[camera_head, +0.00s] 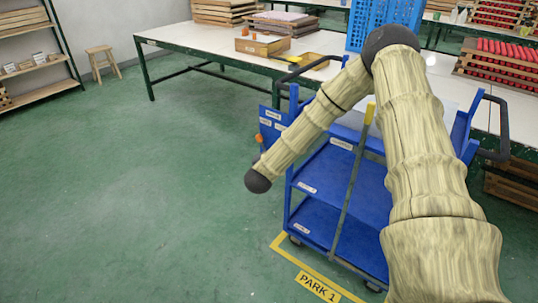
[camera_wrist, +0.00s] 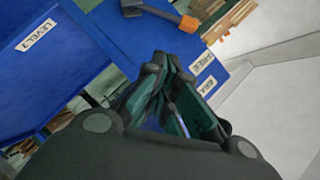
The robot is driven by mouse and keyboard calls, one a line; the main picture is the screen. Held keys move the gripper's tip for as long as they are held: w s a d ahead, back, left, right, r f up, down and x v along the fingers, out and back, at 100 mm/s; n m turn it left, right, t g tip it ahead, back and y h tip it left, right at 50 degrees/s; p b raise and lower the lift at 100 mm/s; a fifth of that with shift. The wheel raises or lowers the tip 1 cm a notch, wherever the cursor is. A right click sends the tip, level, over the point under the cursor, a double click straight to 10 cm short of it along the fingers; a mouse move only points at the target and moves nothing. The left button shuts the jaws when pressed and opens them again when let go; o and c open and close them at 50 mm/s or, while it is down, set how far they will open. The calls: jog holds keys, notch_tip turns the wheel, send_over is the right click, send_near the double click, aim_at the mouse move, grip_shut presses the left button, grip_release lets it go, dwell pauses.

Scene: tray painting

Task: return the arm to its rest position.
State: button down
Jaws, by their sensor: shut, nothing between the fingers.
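My arm (camera_head: 425,150) rises from the lower right of the head view, bends at a dark joint, then slopes down to the left to a second dark rounded part (camera_head: 258,181). It passes in front of a blue trolley (camera_head: 345,190). My gripper (camera_wrist: 172,88) shows in the middle of the wrist view, with its dark green fingers drawn together and nothing held. In the head view I cannot make out the fingers. The trolley's blue panel (camera_wrist: 60,75) with a "LEVEL 2" label fills the left of the wrist view, beyond the gripper.
The trolley stands at yellow "PARK 1" floor marking (camera_head: 318,288). A long white table (camera_head: 205,42) behind carries a wooden box (camera_head: 262,46) and a blue crate (camera_head: 350,30). A stool (camera_head: 102,63) and shelves (camera_head: 35,68) stand far left. The green floor at left is clear.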

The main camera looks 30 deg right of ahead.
jog(key=s+a+f+n+g+y+p, duration=0.2)
jog(key=s+a+f+n+y+p, duration=0.4)
jog(key=s+a+f+n, duration=0.75)
jog(key=s+a+f+n+g+y+p, duration=0.1)
jog(key=s+a+n+g, duration=0.1)
jog(key=s, duration=0.9)
jog(key=s+a+f+n+g+y+p, duration=0.1)
jog(key=s+a+g, duration=0.3)
jog(key=s, duration=0.8)
jog(key=s+a+f+n+g+y+p, duration=0.1)
jog(key=s+a+n+g, duration=0.2)
jog(key=s, duration=0.9)
jog(key=shift+a+f, duration=0.3)
jog(key=shift+a, duration=0.3)
jog(key=shift+s+n, duration=0.1)
jog(key=shift+n, duration=0.15)
